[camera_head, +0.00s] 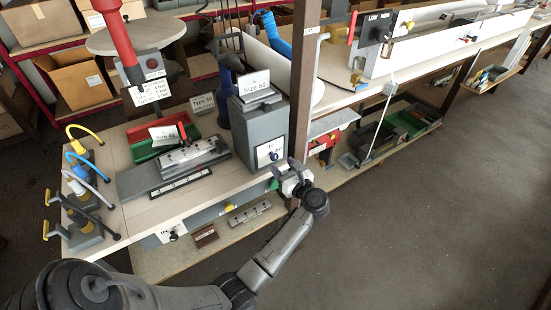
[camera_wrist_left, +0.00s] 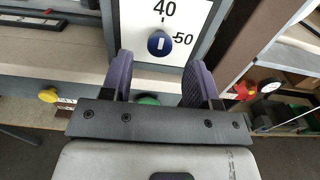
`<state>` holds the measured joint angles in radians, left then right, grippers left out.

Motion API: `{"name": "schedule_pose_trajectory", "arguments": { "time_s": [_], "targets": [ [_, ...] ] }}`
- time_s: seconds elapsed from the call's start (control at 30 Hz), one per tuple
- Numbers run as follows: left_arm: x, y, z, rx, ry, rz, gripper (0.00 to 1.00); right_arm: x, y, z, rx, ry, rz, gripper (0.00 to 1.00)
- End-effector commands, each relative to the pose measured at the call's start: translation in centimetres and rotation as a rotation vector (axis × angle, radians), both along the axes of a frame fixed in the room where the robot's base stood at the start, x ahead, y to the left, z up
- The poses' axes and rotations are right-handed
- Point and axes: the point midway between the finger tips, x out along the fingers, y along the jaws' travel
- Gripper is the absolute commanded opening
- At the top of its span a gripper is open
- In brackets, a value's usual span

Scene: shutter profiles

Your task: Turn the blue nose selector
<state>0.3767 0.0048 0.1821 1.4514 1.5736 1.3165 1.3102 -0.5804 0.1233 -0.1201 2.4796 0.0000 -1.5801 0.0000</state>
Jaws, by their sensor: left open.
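The blue nose selector (camera_wrist_left: 160,44) is a round blue knob with a white mark, on a white dial plate (camera_wrist_left: 182,18) that reads 40 and 50. In the head view the selector (camera_head: 274,157) is small on the front of a grey box (camera_head: 262,125) labelled "Size 50". My left gripper (camera_wrist_left: 158,75) has its two purple fingers open and apart. In the left wrist view the knob shows between the fingertips; I cannot tell whether they touch it. In the head view the gripper (camera_head: 284,174) is at the bench edge, just below the dial. My right gripper is not in view.
A green knob (camera_wrist_left: 147,99) is partly hidden behind my gripper, and a yellow knob (camera_wrist_left: 48,95) sits to its left on the bench front. A brown post (camera_head: 303,80) rises close to the right of the grey box. The floor (camera_head: 430,220) at the right is clear.

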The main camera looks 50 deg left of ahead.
Motion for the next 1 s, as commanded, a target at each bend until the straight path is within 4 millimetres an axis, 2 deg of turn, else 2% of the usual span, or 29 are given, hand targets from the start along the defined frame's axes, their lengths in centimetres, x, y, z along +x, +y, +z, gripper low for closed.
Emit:
{"name": "schedule_pose_trajectory", "arguments": {
  "time_s": [0.1, 0.33, 0.8, 1.0],
  "targets": [
    [0.1, 2.0, 0.1, 0.003, 0.0, 0.002, 0.55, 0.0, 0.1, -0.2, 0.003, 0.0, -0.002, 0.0],
    [0.3, 4.3, 0.0, 0.001, 0.0, 0.0, 0.55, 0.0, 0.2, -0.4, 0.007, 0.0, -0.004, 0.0],
    [0.4, 5.1, 0.0, 0.0, 0.0, -0.001, 0.55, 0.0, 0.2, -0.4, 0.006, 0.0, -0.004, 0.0],
    [0.4, 5.1, 0.0, 0.0, 0.0, 0.0, 0.38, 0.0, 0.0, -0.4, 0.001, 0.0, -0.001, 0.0]
  ]
}}
